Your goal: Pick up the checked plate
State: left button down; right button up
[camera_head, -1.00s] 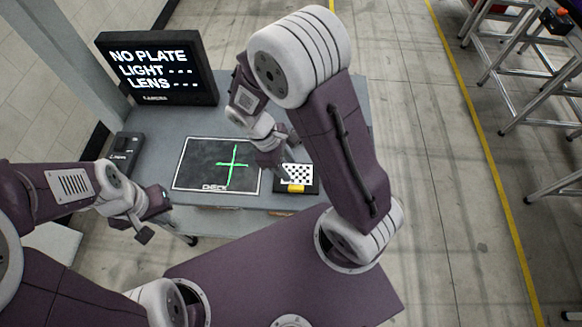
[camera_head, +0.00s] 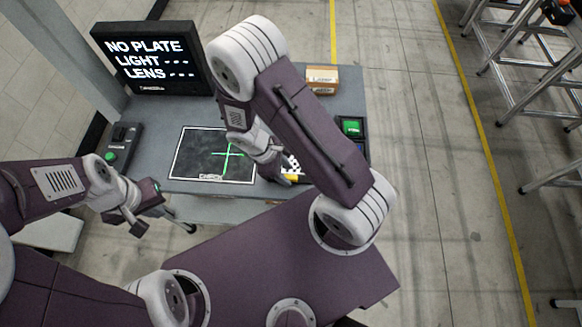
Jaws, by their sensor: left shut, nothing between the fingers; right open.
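The checked plate (camera_head: 294,163) is a small black-and-white chequered piece with a yellow part at its front edge. It lies at the front of the grey table, right of the black mat, and my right arm covers much of it. My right gripper (camera_head: 284,179) is open at the plate's left front side. Whether its fingers touch the plate is too small to tell. My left gripper (camera_head: 138,222) is shut and empty, off the table's front left.
The black mat (camera_head: 190,165) carries a green cross. A monitor (camera_head: 155,80) reading "NO PLATE" stands at the back left. A dark device (camera_head: 122,145) sits at the left edge. A cardboard box (camera_head: 322,78) and a tray with a green item (camera_head: 352,127) are at the right.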

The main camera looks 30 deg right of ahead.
jog(key=shift+x, duration=1.1)
grip_shut()
dwell(0.5)
